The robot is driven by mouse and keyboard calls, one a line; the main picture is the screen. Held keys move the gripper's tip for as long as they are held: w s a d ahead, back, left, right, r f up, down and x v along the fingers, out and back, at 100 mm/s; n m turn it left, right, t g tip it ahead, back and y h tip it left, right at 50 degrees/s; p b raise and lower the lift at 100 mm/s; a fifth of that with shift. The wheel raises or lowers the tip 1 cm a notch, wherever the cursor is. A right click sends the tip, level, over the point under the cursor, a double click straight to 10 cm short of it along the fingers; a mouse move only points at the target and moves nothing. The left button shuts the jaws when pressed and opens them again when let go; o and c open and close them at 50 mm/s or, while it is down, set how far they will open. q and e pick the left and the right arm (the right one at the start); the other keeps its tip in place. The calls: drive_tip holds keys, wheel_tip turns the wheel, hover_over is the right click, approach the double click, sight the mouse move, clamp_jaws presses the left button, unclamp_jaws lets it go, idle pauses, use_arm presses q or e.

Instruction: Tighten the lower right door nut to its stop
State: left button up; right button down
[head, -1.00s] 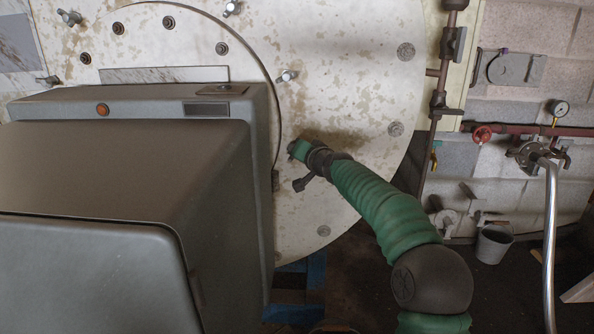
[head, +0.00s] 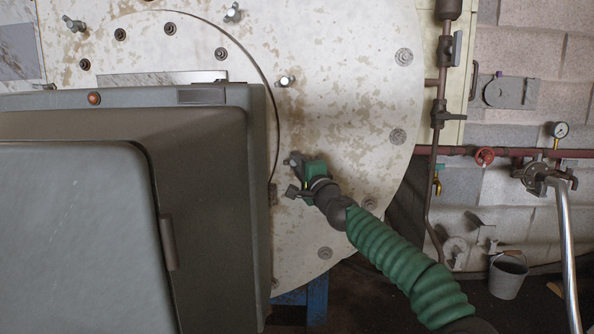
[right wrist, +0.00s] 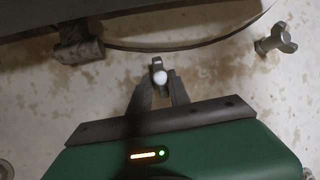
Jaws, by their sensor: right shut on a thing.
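The pale, stained round door (head: 335,115) stands upright, with wing nuts around it. My right gripper (head: 297,163) reaches its lower right area. In the right wrist view, its two dark fingers (right wrist: 159,84) are shut on the lower right nut (right wrist: 160,77), whose rounded pale end shows between the tips. In the head view the gripper mostly hides this nut. Another wing nut (head: 285,81) sits higher up and stands clear, and also shows in the right wrist view (right wrist: 276,40). My left gripper is not in view.
A large grey casing (head: 215,180) hides the lower left of the door. A dark bracket (right wrist: 80,42) lies near the gripper. Pipes with a red valve wheel (head: 484,156), a gauge (head: 559,130) and a bucket (head: 507,275) are at the right.

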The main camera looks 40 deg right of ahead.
drive_tip(key=shift+d+f+m+t+h, duration=0.15)
drive_tip(key=shift+m+h, duration=0.1)
drive_tip(key=shift+m, duration=0.35)
drive_tip(key=shift+a+f+m+t+h, duration=0.15)
drive_tip(key=shift+m+h, duration=0.1)
drive_tip(key=shift+m, duration=0.35)
drive_tip(key=shift+d, duration=0.1)
drive_tip(key=c, duration=1.2)
unclamp_jaws()
drive_tip(key=shift+d, duration=0.1)
drive_tip(key=shift+c, duration=0.2)
drive_tip(key=p+v, duration=0.4)
drive_tip(key=v, duration=1.2)
drive_tip(key=shift+s+a+f+p, duration=0.25)
drive_tip(key=shift+s+p, duration=0.05)
drive_tip(key=shift+p, duration=0.1)
